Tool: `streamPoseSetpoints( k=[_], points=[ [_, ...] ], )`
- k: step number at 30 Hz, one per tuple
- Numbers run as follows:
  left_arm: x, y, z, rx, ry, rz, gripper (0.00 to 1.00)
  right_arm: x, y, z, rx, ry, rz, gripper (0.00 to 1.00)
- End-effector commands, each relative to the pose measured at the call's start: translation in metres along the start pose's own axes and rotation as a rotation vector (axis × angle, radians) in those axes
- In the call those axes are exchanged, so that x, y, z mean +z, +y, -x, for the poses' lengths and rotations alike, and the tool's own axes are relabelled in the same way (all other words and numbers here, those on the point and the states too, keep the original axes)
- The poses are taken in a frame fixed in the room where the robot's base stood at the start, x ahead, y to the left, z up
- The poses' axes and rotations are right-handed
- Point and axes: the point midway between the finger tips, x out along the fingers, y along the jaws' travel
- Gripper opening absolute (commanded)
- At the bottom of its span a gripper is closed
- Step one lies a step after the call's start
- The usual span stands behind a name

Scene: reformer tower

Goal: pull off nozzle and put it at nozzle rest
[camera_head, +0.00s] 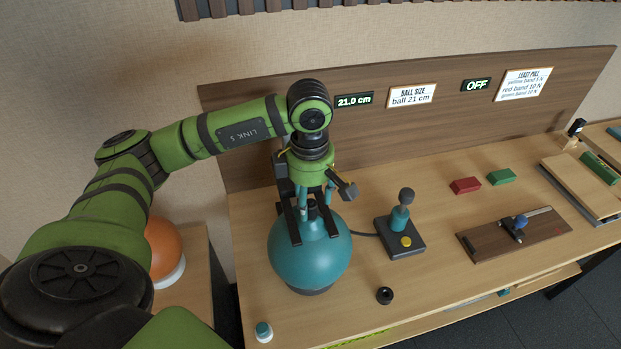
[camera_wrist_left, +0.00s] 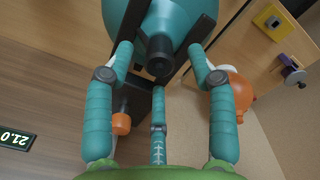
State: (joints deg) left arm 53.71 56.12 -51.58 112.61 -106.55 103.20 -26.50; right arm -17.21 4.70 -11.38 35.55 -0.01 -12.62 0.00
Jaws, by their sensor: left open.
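A teal ball (camera_head: 309,258) sits on a dark base near the table's front left. A short black cylindrical piece, which looks like the nozzle (camera_wrist_left: 158,60), stands at the ball's top in the left wrist view. My left gripper (camera_head: 311,226) is above the ball, pointing down. Its two dark fingers are apart, one on each side of the black piece, with gaps visible. In the head view the gripper mostly hides the nozzle. I cannot tell which part is the nozzle rest. My right gripper is in neither view.
A black ring (camera_head: 385,295) and a small white-teal cap (camera_head: 264,331) lie near the front edge. An orange ball (camera_head: 162,252) is left. Red (camera_head: 466,185) and green (camera_head: 501,176) blocks lie farther right.

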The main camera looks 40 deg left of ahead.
Motion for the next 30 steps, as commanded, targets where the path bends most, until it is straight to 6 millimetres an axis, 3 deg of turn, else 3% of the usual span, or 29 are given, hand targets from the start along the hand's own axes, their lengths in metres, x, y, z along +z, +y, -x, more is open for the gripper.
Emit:
streamPoseSetpoints(
  k=[6, 14, 18, 21, 22, 24, 30],
  points=[
    [0.001, 0.000, -0.015, -0.001, -0.002, -0.001, 0.56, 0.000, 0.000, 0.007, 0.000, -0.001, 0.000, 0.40],
    [0.001, 0.000, -0.017, 0.000, -0.002, -0.002, 0.56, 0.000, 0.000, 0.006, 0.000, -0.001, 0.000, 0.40],
    [0.001, 0.000, -0.017, 0.000, -0.003, -0.001, 0.01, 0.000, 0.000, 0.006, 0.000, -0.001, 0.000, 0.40],
    [0.001, 0.000, -0.017, 0.000, -0.003, -0.001, 0.00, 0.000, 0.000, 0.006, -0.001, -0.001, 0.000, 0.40],
    [0.001, 0.000, -0.017, 0.000, -0.003, -0.001, 0.24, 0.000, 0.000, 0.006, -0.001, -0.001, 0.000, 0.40],
    [0.001, 0.000, -0.017, 0.000, -0.003, -0.001, 0.00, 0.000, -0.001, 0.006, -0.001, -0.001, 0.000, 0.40],
    [0.001, 0.000, -0.017, -0.001, -0.003, -0.002, 0.00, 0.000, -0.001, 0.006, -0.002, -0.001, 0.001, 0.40]
  ],
)
